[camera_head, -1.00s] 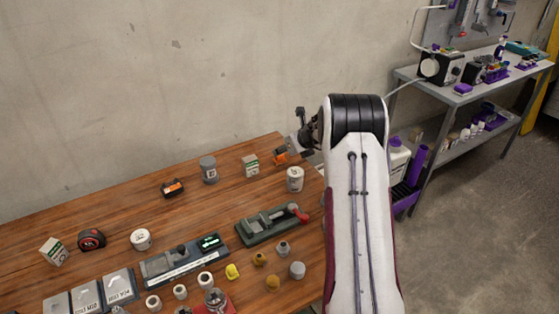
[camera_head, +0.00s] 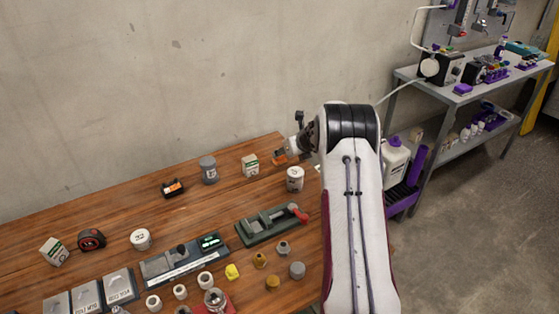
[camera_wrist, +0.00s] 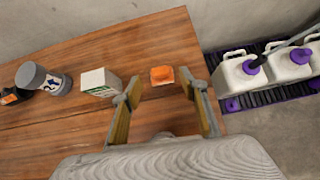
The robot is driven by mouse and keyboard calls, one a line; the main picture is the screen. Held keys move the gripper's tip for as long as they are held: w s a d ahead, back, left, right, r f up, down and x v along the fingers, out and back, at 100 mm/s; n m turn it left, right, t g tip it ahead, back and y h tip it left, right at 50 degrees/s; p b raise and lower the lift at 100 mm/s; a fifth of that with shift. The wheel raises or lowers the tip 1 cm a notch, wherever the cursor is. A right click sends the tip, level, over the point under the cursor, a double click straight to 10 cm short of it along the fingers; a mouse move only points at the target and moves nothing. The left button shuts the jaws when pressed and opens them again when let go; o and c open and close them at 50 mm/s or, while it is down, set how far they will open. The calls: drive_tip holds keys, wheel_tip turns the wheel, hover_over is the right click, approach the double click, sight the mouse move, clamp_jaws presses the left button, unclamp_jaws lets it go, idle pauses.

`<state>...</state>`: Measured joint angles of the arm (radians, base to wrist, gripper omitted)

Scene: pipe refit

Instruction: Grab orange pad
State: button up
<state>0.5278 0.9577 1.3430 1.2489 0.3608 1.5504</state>
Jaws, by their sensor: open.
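The orange pad (camera_wrist: 162,75) lies on the wooden table near its right edge in the wrist view, just beyond and between my fingertips. It also shows in the head view (camera_head: 280,158), partly hidden by my gripper. My gripper (camera_wrist: 163,92) is open and empty, with one finger on each side of the pad's line. In the head view my gripper (camera_head: 290,152) is at the far right of the table, close to the pad.
A white and green box (camera_wrist: 100,82) stands just left of my left finger. A grey can (camera_wrist: 42,78) is farther left. White jugs with purple caps (camera_wrist: 290,63) stand off the table at right. A white tub (camera_head: 295,179) is near the gripper in the head view.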

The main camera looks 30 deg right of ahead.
sight(281, 161)
idle(0.4)
drive_tip(key=shift+x, duration=2.65)
drive_tip(key=shift+s+f, duration=0.15)
drive_tip(key=c, duration=1)
